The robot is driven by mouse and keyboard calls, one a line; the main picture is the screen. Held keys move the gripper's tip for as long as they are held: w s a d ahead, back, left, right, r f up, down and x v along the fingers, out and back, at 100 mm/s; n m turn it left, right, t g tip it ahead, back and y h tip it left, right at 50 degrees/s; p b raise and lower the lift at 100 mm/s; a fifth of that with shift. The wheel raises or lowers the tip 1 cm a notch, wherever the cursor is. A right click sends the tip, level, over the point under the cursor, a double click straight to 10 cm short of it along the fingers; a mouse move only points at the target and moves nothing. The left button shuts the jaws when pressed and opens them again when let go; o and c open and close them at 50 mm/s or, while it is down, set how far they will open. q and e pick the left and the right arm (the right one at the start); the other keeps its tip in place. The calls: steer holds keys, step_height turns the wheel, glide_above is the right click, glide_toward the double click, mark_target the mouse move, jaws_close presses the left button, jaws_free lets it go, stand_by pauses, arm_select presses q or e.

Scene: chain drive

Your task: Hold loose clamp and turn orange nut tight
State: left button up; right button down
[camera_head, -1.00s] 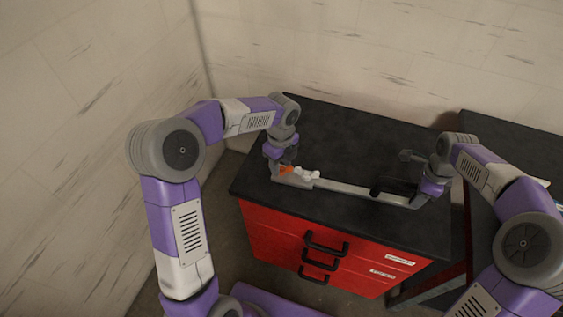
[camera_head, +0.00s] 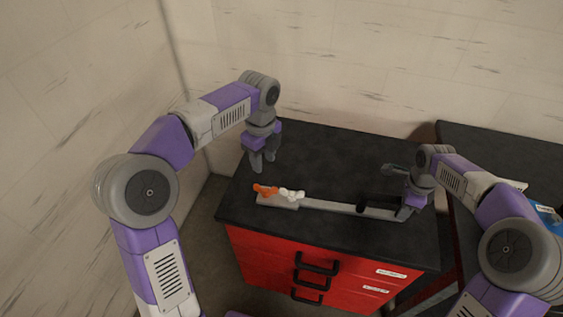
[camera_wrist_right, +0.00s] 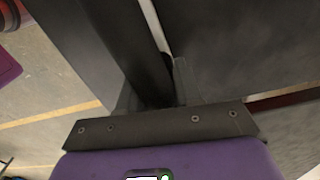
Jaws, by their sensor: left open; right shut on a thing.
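The loose clamp is a long grey bar (camera_head: 335,207) lying along the front of the black cabinet top. An orange nut (camera_head: 265,190) with lobes sits at its left end, beside a white lobed part (camera_head: 291,195). My left gripper (camera_head: 262,165) is open and empty, with its fingers pointing down above and behind the orange nut, apart from it. My right gripper (camera_head: 405,212) is shut on the clamp at the bar's right end. In the right wrist view a dark long part (camera_wrist_right: 140,50) runs up from the gripper; the grip itself is mostly hidden.
The cabinet (camera_head: 270,260) is red with black drawer handles and a black top (camera_head: 330,165). The top behind the bar is mostly clear. A second black table (camera_head: 490,150) stands at the right. Pale walls close in the left and back.

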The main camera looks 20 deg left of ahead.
steer(key=c, duration=0.7)
jaws_free()
